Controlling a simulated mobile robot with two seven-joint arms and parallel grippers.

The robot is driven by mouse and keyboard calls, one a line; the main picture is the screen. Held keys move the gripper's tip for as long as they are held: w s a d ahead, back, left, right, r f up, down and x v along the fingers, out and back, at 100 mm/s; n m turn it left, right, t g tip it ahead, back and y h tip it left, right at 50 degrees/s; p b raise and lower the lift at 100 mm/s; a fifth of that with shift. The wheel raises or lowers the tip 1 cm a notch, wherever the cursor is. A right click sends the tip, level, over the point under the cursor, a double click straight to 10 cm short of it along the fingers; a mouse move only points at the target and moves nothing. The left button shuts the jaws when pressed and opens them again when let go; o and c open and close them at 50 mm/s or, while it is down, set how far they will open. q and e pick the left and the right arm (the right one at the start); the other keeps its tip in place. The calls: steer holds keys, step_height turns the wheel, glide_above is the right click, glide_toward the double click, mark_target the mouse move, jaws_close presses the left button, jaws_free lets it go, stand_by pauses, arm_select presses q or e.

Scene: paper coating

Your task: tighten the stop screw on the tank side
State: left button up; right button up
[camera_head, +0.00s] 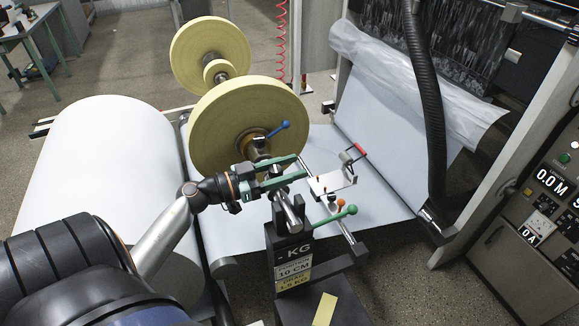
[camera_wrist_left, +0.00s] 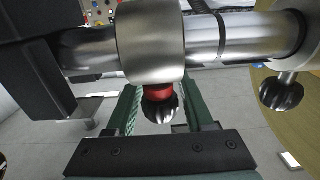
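My left gripper (camera_head: 298,167) reaches in from the left with two green fingers spread apart, beside the shaft end in front of the yellow roll (camera_head: 225,125). In the left wrist view, a black screw knob (camera_wrist_left: 161,110) with a red ring sits under a wide metal collar (camera_wrist_left: 150,42) on the shaft. The knob lies between the open fingers of the gripper (camera_wrist_left: 163,95), with gaps on both sides. A second black knob (camera_wrist_left: 282,92) hangs from the shaft at right. I cannot tell which knob is on the tank side. My right gripper is not in view.
A blue-handled lever (camera_head: 278,130) stands just above the fingers. A black hose (camera_head: 428,100) hangs at right, near the control panel (camera_head: 535,215).

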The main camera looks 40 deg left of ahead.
arm_select(q)
jaws_close()
steer(key=shift+m+h, duration=0.3)
steer(key=shift+h, duration=0.2)
steer(key=m+g+h+b, duration=0.2)
steer(key=m+g+h, duration=0.1)
steer(key=g, duration=0.1)
steer(key=s+d+m+g+h+b, duration=0.1)
steer(key=m+g+h+b, duration=0.1)
steer(key=m+g+h, duration=0.1)
steer(key=s+m+g+h+b, duration=0.1)
steer(key=m+g+h+b, duration=0.1)
steer(key=g, duration=0.4)
steer(key=shift+s+d+m+h, duration=0.1)
steer(key=shift+d+m+h, duration=0.15)
steer(key=shift+m, duration=0.35)
steer(key=shift+s+d+m+h, duration=0.15)
steer(key=shift+m+h, duration=0.1)
steer(key=shift+m, duration=0.35)
steer(key=shift+b, duration=0.3)
steer(key=shift+g, duration=0.3)
steer(key=shift+o, duration=1.6)
jaws_free()
steer(key=shift+r, duration=0.1)
